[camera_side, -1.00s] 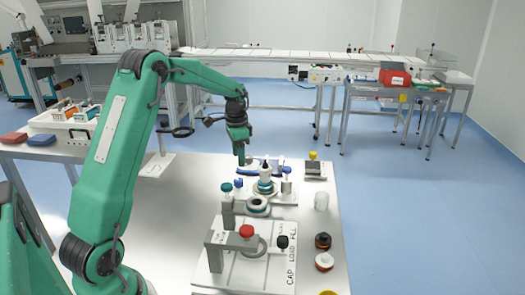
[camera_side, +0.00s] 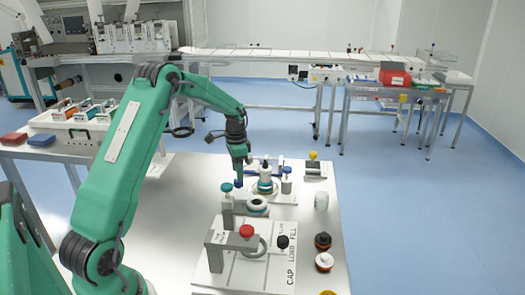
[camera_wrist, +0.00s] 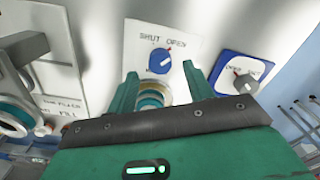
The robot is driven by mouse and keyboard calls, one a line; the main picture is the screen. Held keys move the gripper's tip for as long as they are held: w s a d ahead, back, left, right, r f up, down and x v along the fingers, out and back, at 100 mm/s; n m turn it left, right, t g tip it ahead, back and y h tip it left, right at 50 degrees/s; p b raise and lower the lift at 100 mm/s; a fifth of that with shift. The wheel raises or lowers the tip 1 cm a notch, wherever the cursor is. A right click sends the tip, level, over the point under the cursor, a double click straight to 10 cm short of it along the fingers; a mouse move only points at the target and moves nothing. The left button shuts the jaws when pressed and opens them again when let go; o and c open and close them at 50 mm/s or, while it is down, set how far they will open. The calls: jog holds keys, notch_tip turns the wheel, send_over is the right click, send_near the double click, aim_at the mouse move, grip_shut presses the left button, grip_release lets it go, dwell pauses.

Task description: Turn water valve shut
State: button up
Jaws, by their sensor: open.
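The water valve is a round blue knob (camera_wrist: 159,62) on a white plate (camera_wrist: 190,28) printed SHUT and OPEN in the wrist view. My gripper (camera_wrist: 160,70) is open, with one green finger on each side of the knob in that picture. A teal ring lies partly hidden between the fingers.
A blue-bordered plate with a grey knob (camera_wrist: 246,83) is right of the valve in the wrist view. The bench's left part is clear.

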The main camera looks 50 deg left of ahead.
jog(key=shift+f, duration=1.6)
jog(key=shift+c, duration=0.2)
jog(key=c, duration=0.9)
